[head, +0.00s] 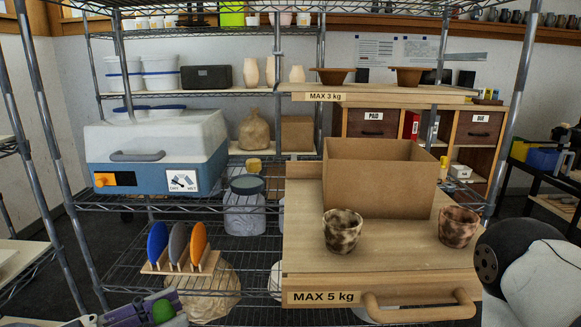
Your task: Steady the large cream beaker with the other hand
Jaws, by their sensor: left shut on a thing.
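A cream beaker with dark brown speckles (343,231) stands upright on the wooden pull-out board marked MAX 5 kg (390,269). A pinker speckled beaker (459,227) stands to its right on the same board. No gripper touches either beaker. My left gripper (150,310) shows only in part at the bottom left edge, low and well left of the beakers. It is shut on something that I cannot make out. My right gripper is out of the picture; only part of my right arm shows at the lower right, close to the pinker beaker.
An open cardboard box (378,180) stands behind the beakers. A rack of coloured discs (178,250) and a lidded jar (245,206) stand to the left. The board's front handle (420,306) sticks out. Pale vases (270,71) stand on the upper shelf.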

